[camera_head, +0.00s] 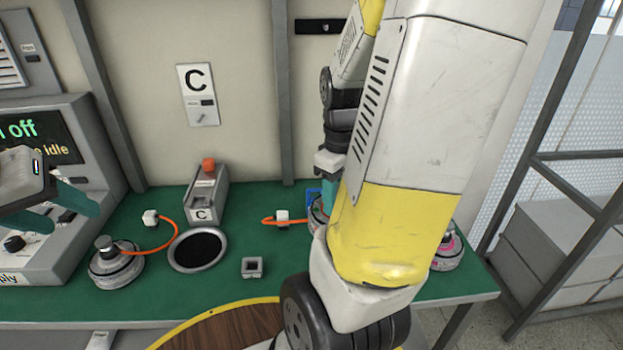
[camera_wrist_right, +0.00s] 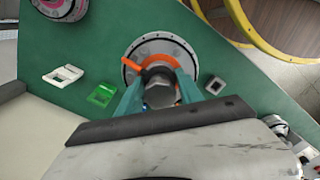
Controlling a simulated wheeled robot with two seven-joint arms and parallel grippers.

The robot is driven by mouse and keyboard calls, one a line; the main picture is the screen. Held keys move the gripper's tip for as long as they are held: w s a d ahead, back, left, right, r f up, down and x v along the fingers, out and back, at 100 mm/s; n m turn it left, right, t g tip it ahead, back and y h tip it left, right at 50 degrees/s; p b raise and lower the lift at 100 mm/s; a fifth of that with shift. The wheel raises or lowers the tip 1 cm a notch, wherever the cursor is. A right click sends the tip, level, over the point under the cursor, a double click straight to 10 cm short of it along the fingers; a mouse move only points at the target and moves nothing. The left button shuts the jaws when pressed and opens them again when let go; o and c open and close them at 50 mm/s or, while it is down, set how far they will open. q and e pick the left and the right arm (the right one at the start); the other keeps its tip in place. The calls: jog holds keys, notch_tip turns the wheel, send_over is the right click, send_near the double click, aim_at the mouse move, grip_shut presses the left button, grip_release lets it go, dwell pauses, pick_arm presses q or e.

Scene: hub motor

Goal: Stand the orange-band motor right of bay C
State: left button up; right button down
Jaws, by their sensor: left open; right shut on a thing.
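The orange-band motor (camera_wrist_right: 133,62) is upright in the right wrist view, a grey disc with an orange ring and orange cable. My right gripper (camera_wrist_right: 160,92) has its teal fingers shut on the shaft at its centre. In the head view my right arm hides most of this motor (camera_head: 316,212); it is right of the bay C ring (camera_head: 197,250), on or just above the green bench. I cannot tell whether it touches. The ring's dark inside is empty. A C sign (camera_head: 197,94) hangs above. My left gripper (camera_head: 52,208) is open and empty at far left.
Another motor (camera_head: 115,266) with an orange cable stands left of the ring. A pink-band motor (camera_head: 447,252) stands at the bench's right end. A C-labelled box (camera_head: 207,192) stands behind the ring. A small square socket (camera_head: 252,267) lies in front. A console (camera_head: 50,150) fills the left.

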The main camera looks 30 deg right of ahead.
jog(key=shift+f, duration=4.8)
jog(key=shift+f, duration=0.1)
jog(key=shift+f, duration=0.65)
jog(key=shift+f, duration=0.15)
jog(key=shift+f, duration=0.4)
jog(key=shift+f, duration=0.6)
jog(key=c, duration=0.7)
grip_release()
jog(key=shift+s, duration=0.1)
